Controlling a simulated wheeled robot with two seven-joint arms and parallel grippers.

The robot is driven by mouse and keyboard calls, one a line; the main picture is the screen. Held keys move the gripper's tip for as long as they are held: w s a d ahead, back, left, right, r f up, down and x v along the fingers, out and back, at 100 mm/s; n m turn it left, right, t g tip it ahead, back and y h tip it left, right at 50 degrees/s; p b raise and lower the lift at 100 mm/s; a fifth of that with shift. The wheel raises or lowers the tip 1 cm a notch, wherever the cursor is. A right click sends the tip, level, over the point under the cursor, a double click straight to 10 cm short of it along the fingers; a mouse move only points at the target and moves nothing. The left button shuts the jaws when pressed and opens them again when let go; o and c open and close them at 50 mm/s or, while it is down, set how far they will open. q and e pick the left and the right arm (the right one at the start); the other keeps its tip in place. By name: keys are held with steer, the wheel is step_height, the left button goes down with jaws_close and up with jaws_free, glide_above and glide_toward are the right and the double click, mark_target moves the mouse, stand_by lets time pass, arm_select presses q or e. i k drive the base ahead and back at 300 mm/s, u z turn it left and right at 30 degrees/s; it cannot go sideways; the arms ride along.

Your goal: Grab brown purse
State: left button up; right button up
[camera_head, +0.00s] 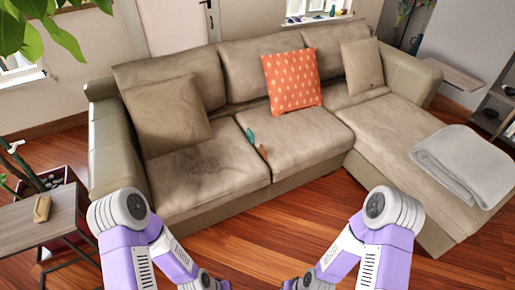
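I cannot make out a clear brown purse. A small tan-brown object (41,208) stands on the wooden side table (22,222) at the left; it is too small to tell what it is. A small brown item (263,152) and a teal item (251,137) stick up at the gap between the sofa seat cushions; I cannot tell what they are. My two purple and white arms reach in at the bottom, bent down toward the lower middle. Both grippers are below the picture's edge and out of view.
A large beige sofa (300,145) fills the middle, with an orange dotted pillow (291,81), two beige pillows and a folded grey blanket (462,163) on its right-hand section. Plants stand at the left. Shelves (494,108) are at the right. Wooden floor (270,222) in front is clear.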

mark_target(263, 151)
steer(key=u, duration=0.15)
steer(key=i, duration=1.85)
steer(key=z, duration=0.45)
